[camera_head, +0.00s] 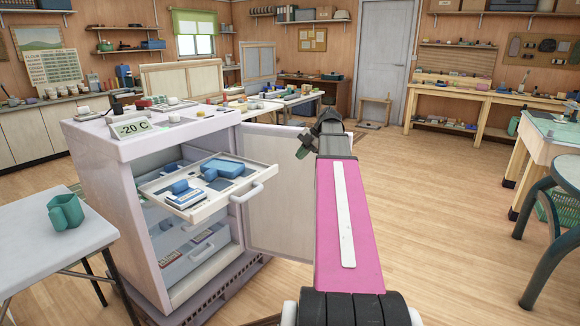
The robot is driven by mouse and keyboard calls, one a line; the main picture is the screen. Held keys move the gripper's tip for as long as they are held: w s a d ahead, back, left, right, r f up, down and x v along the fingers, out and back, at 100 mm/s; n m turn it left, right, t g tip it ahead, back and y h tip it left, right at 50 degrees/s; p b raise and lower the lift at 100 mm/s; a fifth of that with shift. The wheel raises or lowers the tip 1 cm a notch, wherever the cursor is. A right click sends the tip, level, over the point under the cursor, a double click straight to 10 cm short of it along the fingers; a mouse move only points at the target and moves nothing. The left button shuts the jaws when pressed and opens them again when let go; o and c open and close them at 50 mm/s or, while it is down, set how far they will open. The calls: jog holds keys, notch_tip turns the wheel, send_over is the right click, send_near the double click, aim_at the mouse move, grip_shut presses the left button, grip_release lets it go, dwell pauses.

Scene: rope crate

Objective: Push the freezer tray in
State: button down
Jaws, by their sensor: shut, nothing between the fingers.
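The freezer (140,165) stands at the left on a dark pallet, with a "-20 C" sign on top. Its white door (280,195) hangs open to the right. The top freezer tray (158,190) is pulled out toward the front and holds blue boxes (225,168) and flat packs. Its handle (248,194) is at the right front. My gripper (303,152) is at the end of my pink arm, to the right of the tray and apart from it. It is shut and empty; the arm partly hides it.
A lower drawer (200,252) sits inside the freezer. A worktable (555,135) and a dark stool (550,230) are at the right. The wooden floor between is clear.

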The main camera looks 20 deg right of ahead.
aim_at(256, 171)
jog(key=w+a+f, duration=0.4)
jog(key=a+f, duration=0.3)
jog(key=a, duration=0.1)
jog(key=shift+w+f, duration=0.3)
jog(key=shift+w, duration=0.1)
jog(key=w+a, duration=0.1)
jog(key=w, duration=0.1)
jog(key=w+a, duration=0.2)
jog(key=w, duration=0.1)
jog(key=w+a, duration=0.2)
jog(key=shift+w+a, duration=0.1)
jog(key=shift+w, duration=0.1)
jog(key=shift+s, duration=0.1)
